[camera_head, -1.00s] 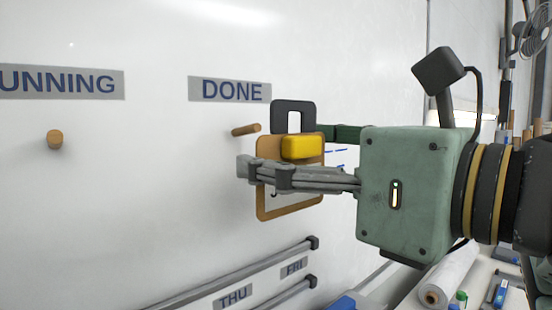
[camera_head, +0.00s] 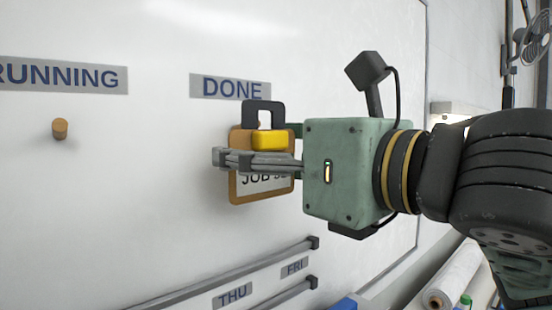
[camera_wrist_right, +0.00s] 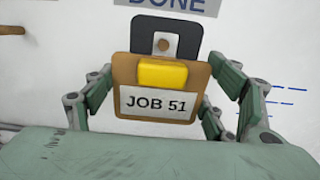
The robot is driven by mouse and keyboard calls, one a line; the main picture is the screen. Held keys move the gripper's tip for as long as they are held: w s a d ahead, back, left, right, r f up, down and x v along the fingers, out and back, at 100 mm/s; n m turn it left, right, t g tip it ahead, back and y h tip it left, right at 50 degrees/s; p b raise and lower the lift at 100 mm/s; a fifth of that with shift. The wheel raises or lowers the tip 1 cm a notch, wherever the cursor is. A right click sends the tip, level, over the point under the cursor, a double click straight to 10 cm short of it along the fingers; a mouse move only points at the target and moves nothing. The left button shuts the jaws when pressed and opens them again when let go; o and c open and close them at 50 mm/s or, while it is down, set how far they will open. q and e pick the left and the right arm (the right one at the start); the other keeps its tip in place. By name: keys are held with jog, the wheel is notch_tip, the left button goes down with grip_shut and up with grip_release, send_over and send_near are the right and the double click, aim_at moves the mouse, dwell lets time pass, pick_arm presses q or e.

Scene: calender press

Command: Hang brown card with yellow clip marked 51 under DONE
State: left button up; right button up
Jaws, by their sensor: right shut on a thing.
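The brown card (camera_head: 236,188) has a yellow clip (camera_head: 269,140) and a black hanger loop (camera_head: 263,107) on top. In the right wrist view the card (camera_wrist_right: 124,70) faces me upright and reads JOB 51. My right gripper (camera_head: 248,160) is shut on the card, with fingers at both its sides, and holds it close to the whiteboard below the DONE label (camera_head: 230,87). The tip of the wooden DONE peg (camera_wrist_right: 164,45) shows inside the loop's opening in the wrist view. I cannot tell how deep the peg reaches. My left gripper is not in view.
Another wooden peg (camera_head: 60,128) sticks out under the RUNNING label (camera_head: 65,76), with no card on it. Grey rails (camera_head: 250,267) with THU and FRI labels run along the board below. A white paper roll (camera_head: 452,278) lies at lower right.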

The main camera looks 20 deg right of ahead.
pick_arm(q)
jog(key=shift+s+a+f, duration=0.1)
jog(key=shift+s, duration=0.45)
pick_arm(e)
jog(key=x, duration=0.2)
jog(key=f+x, duration=0.1)
jog(key=x, duration=0.1)
jog(key=shift+w, duration=0.1)
dwell(0.4)
jog(key=o, duration=1.1)
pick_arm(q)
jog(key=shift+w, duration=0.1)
